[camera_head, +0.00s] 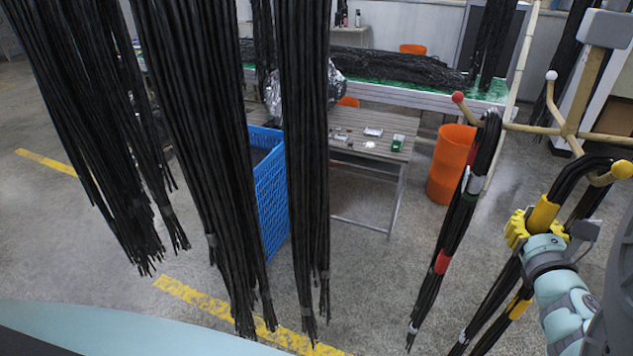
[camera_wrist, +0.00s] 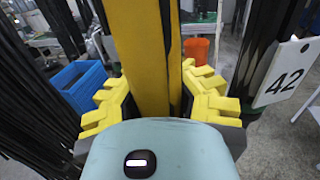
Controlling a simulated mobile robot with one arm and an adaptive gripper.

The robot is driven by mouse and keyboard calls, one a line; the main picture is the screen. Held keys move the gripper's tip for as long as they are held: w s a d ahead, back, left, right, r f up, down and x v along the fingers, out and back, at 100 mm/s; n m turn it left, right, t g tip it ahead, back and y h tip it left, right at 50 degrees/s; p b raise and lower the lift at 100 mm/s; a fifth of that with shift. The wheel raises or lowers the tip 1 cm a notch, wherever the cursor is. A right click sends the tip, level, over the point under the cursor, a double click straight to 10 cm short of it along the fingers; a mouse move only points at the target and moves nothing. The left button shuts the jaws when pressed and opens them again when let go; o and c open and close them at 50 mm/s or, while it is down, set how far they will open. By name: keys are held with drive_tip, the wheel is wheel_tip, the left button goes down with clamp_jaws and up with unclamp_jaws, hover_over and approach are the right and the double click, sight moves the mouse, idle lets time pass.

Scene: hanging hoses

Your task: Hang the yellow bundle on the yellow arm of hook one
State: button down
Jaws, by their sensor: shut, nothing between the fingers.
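The yellow bundle is black hoses with a yellow band (camera_head: 543,212). In the head view its top loops over the yellow-tipped arm (camera_head: 602,180) of the hook at right, just behind the tip, and its strands hang down. I cannot tell how firmly the loop rests there. My gripper (camera_head: 517,228) is at the band, below the arm. In the wrist view the band (camera_wrist: 152,50) runs upright between the yellow fingers of my gripper (camera_wrist: 155,88).
A bundle with a red band (camera_head: 442,262) hangs on the red-tipped arm (camera_head: 485,117). A white-tipped arm (camera_head: 551,95) is bare. Long black hoses (camera_head: 210,130) hang at left. A blue crate (camera_head: 270,200), a table (camera_head: 375,152) and an orange bin (camera_head: 452,165) stand behind.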

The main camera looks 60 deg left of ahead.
drive_tip(key=shift+r, duration=0.1)
drive_tip(key=c, duration=1)
unclamp_jaws()
drive_tip(key=v, duration=1.2)
